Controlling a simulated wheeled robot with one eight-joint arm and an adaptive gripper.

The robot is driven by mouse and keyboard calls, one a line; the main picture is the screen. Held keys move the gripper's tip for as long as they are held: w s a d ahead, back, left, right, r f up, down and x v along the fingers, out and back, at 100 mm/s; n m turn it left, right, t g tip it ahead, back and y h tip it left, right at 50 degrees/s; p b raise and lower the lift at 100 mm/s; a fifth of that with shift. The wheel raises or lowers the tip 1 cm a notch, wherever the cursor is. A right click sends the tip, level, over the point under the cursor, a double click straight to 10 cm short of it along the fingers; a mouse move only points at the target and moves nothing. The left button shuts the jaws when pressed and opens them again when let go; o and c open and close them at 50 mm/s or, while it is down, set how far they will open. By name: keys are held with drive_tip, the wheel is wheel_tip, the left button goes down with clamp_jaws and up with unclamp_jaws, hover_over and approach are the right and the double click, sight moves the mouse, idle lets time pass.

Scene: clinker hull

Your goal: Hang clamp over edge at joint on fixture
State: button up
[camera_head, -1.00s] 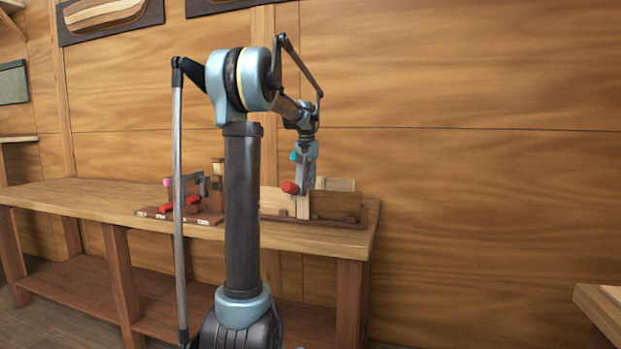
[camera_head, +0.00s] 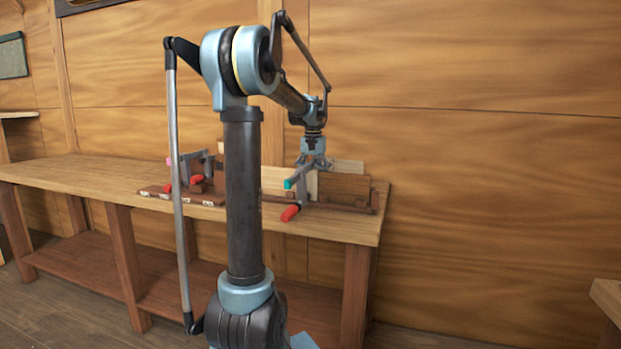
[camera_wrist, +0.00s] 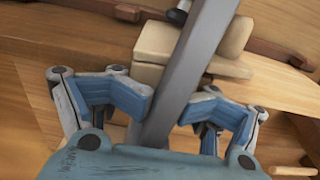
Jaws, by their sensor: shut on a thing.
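My gripper (camera_head: 312,166) is shut on a clamp (camera_head: 303,188) with a grey bar, a red handle end and a teal tip. In the head view the clamp hangs tilted in front of the fixture (camera_head: 345,187), its red end low near the bench's front edge. In the wrist view the clamp's grey bar (camera_wrist: 200,55) runs between the two blue-padded fingers and crosses over pale wood blocks (camera_wrist: 160,45). I cannot tell whether the clamp touches the fixture. The joint is not clearly visible; the clamp and arm cover part of the fixture.
A rack (camera_head: 190,196) with other red-handled clamps stands left of my arm column on the wooden bench (camera_head: 90,178). The bench's left part is clear. A plank wall stands behind the bench. Another table corner (camera_head: 608,298) shows at the far right.

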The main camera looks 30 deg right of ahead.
sight(314, 159)
drive_tip(key=shift+s+r, duration=0.1)
drive_tip(key=shift+s, duration=0.3)
drive_tip(key=shift+c, duration=0.9)
drive_tip(key=shift+d+r, duration=0.1)
drive_tip(key=shift+r, duration=0.05)
drive_tip(key=shift+c, duration=0.2)
drive_tip(key=shift+a+r, duration=0.15)
drive_tip(key=shift+r, duration=1.8)
drive_tip(key=shift+a+r, duration=0.15)
drive_tip(key=shift+r, duration=1.75)
drive_tip(key=shift+c, duration=0.2)
